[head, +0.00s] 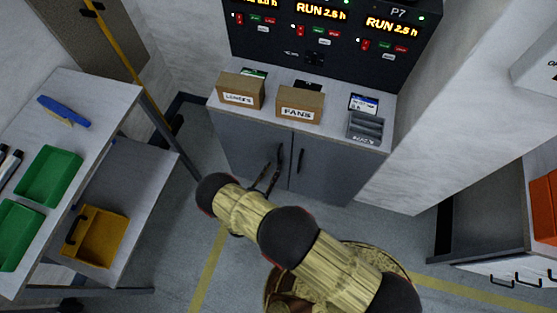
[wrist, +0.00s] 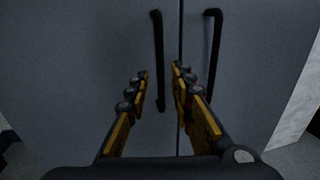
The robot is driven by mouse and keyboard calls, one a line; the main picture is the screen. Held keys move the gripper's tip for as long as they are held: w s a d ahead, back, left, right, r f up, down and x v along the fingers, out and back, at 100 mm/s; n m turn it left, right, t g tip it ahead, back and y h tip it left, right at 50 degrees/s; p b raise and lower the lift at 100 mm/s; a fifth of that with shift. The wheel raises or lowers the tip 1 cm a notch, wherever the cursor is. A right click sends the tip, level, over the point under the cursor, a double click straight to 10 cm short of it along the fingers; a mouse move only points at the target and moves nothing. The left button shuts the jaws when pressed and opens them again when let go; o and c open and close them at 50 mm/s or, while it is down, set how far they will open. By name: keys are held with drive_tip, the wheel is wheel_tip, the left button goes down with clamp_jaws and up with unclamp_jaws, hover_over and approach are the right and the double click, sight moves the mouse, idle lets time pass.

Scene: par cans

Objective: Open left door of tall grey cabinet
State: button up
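The grey cabinet has a left door (head: 242,148) and a right door (head: 328,165), both shut; they also fill the wrist view. My gripper (head: 273,172) is at the left door, near the seam. In the wrist view, the black vertical left handle (wrist: 157,45) runs between the two fingertips of my gripper (wrist: 160,72), with gaps showing on both sides. The fingers are apart, and no contact with the handle is visible. The right handle (wrist: 214,45) is outside the right finger; it also shows in the head view (head: 301,160).
Boxes labelled FANS (head: 300,103) and another box (head: 240,91) stand on the cabinet top, below a black display panel (head: 330,35). A shelved table (head: 95,95) with green trays is at the left. A drawer unit (head: 490,210) is at the right.

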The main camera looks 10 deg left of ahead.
sight(279, 160)
drive_tip(key=shift+b+x, duration=0.35)
drive_tip(key=shift+x, duration=2.4)
drive_tip(key=c, duration=0.3)
clamp_jaws()
